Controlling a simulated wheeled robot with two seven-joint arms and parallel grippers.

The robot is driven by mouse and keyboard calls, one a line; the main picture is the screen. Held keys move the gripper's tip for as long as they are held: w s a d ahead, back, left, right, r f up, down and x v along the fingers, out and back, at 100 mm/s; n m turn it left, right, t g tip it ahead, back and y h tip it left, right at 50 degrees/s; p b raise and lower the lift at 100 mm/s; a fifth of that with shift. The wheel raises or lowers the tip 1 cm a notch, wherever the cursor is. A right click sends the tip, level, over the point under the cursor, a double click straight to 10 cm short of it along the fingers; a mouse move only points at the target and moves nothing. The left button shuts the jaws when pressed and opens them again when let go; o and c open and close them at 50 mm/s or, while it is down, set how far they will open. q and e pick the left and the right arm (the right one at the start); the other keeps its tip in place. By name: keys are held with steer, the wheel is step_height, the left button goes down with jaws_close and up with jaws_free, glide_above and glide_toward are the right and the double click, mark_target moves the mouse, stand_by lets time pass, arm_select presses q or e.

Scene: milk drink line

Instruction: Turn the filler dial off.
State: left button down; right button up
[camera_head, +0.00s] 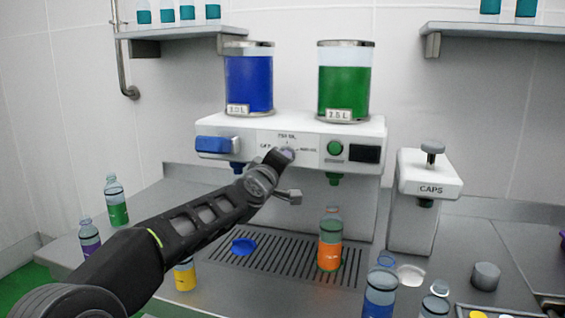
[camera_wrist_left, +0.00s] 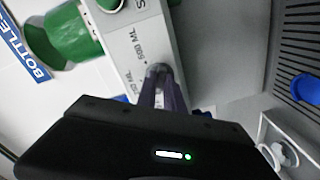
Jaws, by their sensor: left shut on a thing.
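The white filler machine (camera_head: 218,125) stands against the back wall, with the dial (camera_head: 289,153) at the middle of its front panel. Small printed marks surround the dial; a "500 ML" mark (camera_wrist_left: 138,46) shows beside it in the left wrist view. My left gripper (camera_head: 284,156) reaches the panel from the lower left and is shut on the dial. In the left wrist view its fingers (camera_wrist_left: 163,88) meet at the dial, which they mostly hide. I cannot read the dial's pointer. My right gripper is in neither view.
A blue tank (camera_head: 249,82) and a green tank (camera_head: 343,92) stand on the machine. An orange-filled bottle (camera_head: 330,244) stands on the drip grate (camera_head: 283,262), with a blue piece (camera_head: 243,246) to its left. The caps machine (camera_head: 414,214) is at right. Several bottles stand around the counter.

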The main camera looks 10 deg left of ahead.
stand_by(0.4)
arm_select(q)
steer(key=c, duration=1.5)
jaws_free()
steer(key=shift+o, duration=0.2)
steer(key=s+b, duration=0.1)
steer(key=s, duration=0.6)
steer(key=shift+s+a, duration=0.25)
steer(key=shift+s, duration=0.15)
